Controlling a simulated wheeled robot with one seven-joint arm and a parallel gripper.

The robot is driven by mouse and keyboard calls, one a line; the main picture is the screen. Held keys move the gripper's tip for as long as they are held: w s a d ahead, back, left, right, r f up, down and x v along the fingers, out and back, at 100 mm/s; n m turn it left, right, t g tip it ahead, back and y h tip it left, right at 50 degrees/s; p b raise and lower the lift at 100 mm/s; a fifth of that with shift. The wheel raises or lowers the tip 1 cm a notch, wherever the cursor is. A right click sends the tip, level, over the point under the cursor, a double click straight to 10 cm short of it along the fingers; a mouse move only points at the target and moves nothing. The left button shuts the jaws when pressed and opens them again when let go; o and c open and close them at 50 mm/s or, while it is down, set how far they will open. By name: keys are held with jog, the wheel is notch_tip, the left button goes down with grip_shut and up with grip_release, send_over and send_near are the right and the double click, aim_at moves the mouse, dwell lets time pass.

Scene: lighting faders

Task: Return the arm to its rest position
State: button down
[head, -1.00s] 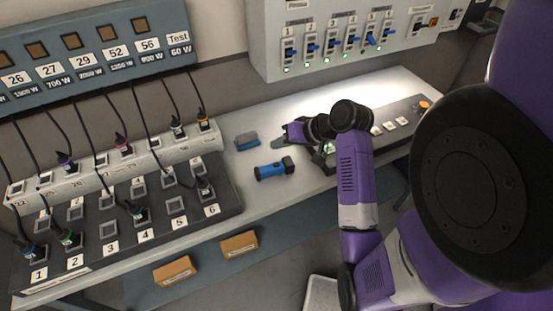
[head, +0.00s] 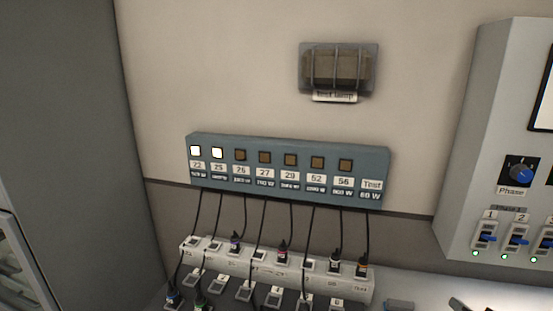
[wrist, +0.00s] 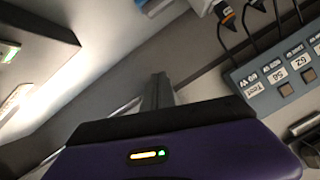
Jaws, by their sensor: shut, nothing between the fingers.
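My gripper (wrist: 160,91) shows in the wrist view as narrow grey fingers beyond my purple hand, closed together with nothing between them. It is above the desk, near the pale plug strip (wrist: 201,5) and the blue panel (wrist: 287,85) at the upper right. In the head view only what looks like a dark fingertip (head: 458,304) shows at the bottom edge; the rest of my arm is out of frame.
The blue panel (head: 290,192) has two lit squares at its left, with cables down to the plug strip (head: 225,262). A grey-blue block (head: 398,305) lies on the desk. A grey switch cabinet (head: 470,160) is at the right, and a lamp fixture (head: 338,70) is on the wall.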

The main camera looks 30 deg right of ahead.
jog(key=a+r+n+t, duration=0.2)
jog(key=a+n+t, duration=0.4)
jog(key=a, duration=1.9)
jog(key=s+a+f+n+y, duration=0.1)
jog(key=s+a+n+y, duration=0.2)
jog(key=a, duration=0.5)
jog(key=s+a+n+y+b, duration=0.1)
jog(key=s+a+n+y, duration=0.3)
jog(key=s+a+y, duration=0.2)
jog(key=shift+s+a+f+g, duration=0.4)
jog(key=shift+s+a, duration=0.15)
jog(key=shift+a, duration=0.55)
